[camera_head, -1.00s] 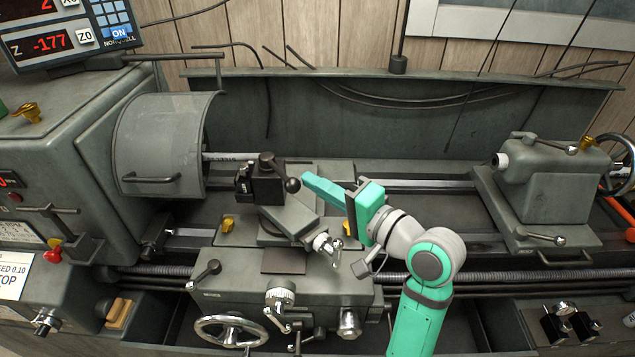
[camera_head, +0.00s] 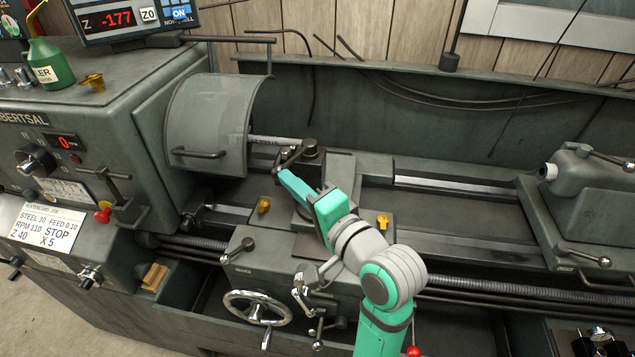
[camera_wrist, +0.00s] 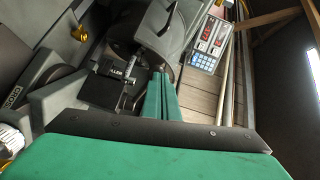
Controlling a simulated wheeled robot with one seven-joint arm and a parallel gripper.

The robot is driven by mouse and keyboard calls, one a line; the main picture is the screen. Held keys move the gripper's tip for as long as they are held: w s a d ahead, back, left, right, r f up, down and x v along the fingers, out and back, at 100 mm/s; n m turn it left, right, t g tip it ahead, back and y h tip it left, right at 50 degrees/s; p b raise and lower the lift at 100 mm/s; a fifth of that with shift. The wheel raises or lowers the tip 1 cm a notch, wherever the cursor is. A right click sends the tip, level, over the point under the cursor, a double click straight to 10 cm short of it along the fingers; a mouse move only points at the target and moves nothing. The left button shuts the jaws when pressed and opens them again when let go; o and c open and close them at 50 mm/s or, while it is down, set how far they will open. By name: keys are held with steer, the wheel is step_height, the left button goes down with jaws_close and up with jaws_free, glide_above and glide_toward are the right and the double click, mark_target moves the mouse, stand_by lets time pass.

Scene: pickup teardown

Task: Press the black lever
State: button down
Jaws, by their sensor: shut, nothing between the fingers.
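The black lever (camera_head: 292,156) sits on top of the dark tool post (camera_head: 314,158) on the lathe's carriage. In the head view it slants toward the front left. My gripper (camera_head: 283,175) has green fingers, shut and empty, with the tips right by the lever's lower left end. I cannot tell whether they touch. In the wrist view the shut fingers (camera_wrist: 160,88) reach beside the dark tool post block (camera_wrist: 103,90). My gripper and arm hide part of the tool post and carriage in the head view.
The grey chuck guard (camera_head: 207,120) stands just left of the tool post. The tailstock (camera_head: 590,185) is at the right. The bed between carriage and tailstock is clear.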

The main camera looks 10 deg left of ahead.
steer(key=w+a, duration=0.2)
steer(key=a, duration=0.7)
steer(key=shift+w+a, duration=0.15)
steer(key=shift+a, duration=0.3)
steer(key=v, duration=0.7)
stand_by(0.6)
